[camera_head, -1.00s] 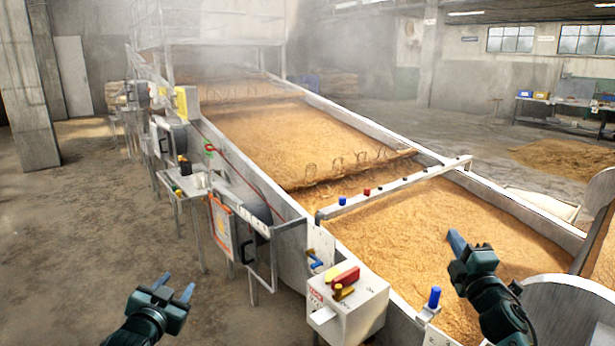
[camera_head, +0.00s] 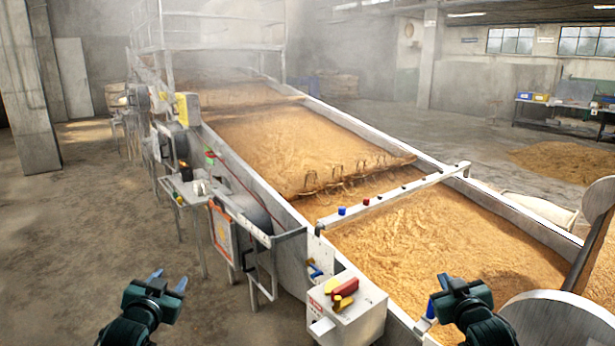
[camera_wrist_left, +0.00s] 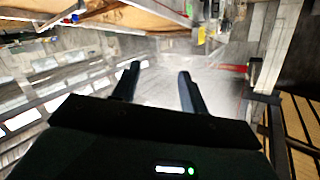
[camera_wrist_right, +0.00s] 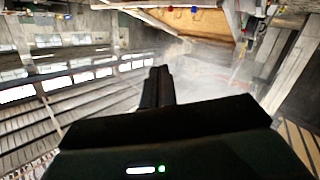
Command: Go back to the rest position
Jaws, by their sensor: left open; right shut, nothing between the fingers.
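My left gripper (camera_head: 168,284) is at the lower left of the head view, over the bare floor and left of the control box. Its two fingers are spread and empty, as the left wrist view (camera_wrist_left: 158,85) also shows. My right gripper (camera_head: 446,284) is at the lower right, in front of the near end of the grain bed (camera_head: 430,250). Its fingers are together with nothing between them in the right wrist view (camera_wrist_right: 158,88). Neither gripper visibly touches anything.
A control box (camera_head: 350,315) with red and yellow handles stands between my grippers. A blue knob (camera_head: 431,307) is just left of my right gripper. A metal rail (camera_head: 395,196) crosses the long trough. A round metal plate (camera_head: 545,322) is at the lower right. Open floor lies left.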

